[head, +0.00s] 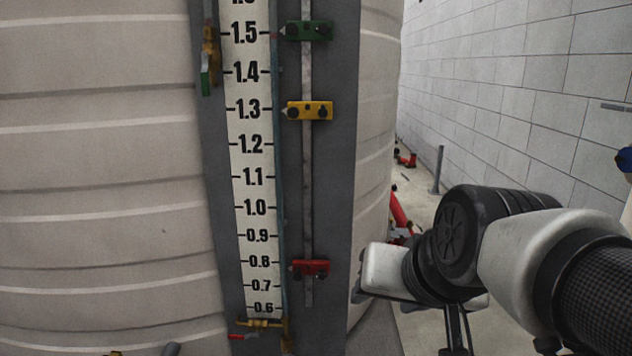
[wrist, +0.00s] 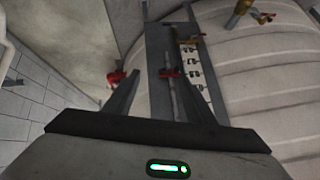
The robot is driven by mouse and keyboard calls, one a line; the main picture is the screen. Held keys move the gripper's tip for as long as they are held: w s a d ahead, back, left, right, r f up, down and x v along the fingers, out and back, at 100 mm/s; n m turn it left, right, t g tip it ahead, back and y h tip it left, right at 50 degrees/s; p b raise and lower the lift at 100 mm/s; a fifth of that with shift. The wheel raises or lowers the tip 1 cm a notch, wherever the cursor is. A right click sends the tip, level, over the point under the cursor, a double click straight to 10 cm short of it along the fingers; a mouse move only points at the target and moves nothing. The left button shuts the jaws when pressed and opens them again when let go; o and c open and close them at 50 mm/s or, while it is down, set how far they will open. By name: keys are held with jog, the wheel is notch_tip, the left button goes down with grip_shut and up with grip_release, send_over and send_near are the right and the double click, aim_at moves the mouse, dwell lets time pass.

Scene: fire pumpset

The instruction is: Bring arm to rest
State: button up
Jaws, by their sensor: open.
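My gripper (wrist: 162,78) shows in the wrist view with its two dark fingers apart and nothing between them. In the head view my arm (head: 500,245) reaches in from the right edge. Its white end (head: 385,270) is at the right of the gauge board's lower part, near the height of the red marker (head: 310,268). The fingertips are hard to make out there, and I cannot tell how far they are from the tank.
A ribbed beige tank (head: 100,170) fills the left. Its gauge board carries a number scale (head: 250,160), a green marker (head: 308,31), a yellow marker (head: 309,110) and a small valve (head: 262,323). A block wall (head: 520,80) stands at right, with red pipework (head: 398,210) on the floor between.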

jog(key=s+d+f+n+g+h+p, duration=0.1)
jog(key=s+d+f, duration=0.1)
jog(key=s, duration=0.2)
jog(key=s+d+f+n+g, duration=0.1)
jog(key=s+d+f, duration=0.1)
jog(key=s+d, duration=0.15)
notch_tip(320, 180, up, 18)
jog(key=a+p, duration=0.1)
jog(key=p, duration=1.6)
jog(key=shift+a+r+p, duration=0.15)
jog(key=shift+r+p, duration=0.05)
jog(key=shift+p, duration=0.15)
